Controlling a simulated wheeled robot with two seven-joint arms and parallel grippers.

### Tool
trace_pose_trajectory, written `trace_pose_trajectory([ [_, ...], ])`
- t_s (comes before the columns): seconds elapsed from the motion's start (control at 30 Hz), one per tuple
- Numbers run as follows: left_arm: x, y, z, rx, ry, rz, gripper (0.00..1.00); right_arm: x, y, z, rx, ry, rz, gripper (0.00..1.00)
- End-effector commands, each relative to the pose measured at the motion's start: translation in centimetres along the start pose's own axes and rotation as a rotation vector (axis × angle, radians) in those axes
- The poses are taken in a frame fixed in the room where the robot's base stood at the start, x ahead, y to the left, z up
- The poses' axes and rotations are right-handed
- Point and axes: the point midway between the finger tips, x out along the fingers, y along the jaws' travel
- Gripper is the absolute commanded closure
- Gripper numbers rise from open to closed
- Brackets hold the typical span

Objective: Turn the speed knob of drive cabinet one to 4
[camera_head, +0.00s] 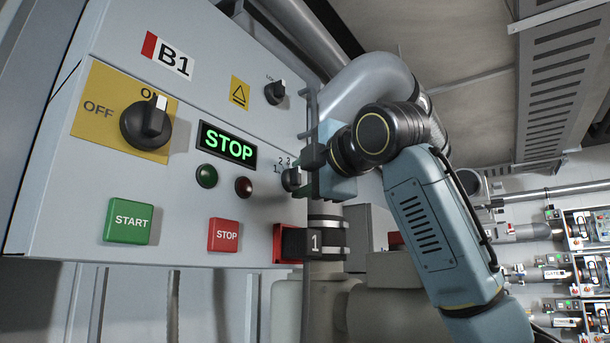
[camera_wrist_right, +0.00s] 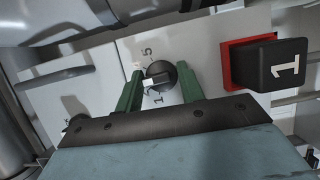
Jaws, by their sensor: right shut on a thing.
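The speed knob (camera_head: 291,179) is a black dial at the right of the grey drive cabinet front (camera_head: 170,210), with small digits around it, partly hidden by my gripper. In the right wrist view, the speed knob (camera_wrist_right: 158,75) sits between two green fingers. Digits such as 1, 2 and 5 show around it. Its exact setting is hard to read. My right gripper (camera_head: 306,178) is at the knob and shut on it; its fingertips also show in the right wrist view (camera_wrist_right: 160,80). My left gripper is not in view.
The cabinet carries a STOP display (camera_head: 227,144), a large ON/OFF switch (camera_head: 146,124), a green START button (camera_head: 129,221) and a red STOP button (camera_head: 223,235). A black block marked 1 (camera_head: 314,242) on a red plate juts out just below my right gripper. Another small knob (camera_head: 275,93) is above.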

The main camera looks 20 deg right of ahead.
Motion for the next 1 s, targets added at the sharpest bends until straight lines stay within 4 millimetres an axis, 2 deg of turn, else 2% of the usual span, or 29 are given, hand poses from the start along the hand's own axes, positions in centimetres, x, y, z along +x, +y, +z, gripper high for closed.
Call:
trace_pose_trajectory([
  [0.03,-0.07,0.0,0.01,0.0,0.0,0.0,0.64,-0.43,0.84,0.03,0.003,0.0,0.024,0.84],
  [0.47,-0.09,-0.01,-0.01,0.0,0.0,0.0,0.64,-0.53,1.05,0.13,0.035,-0.001,0.015,0.84],
  [1.0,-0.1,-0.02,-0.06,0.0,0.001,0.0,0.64,-0.52,1.19,0.24,0.231,0.001,-0.063,0.84],
])
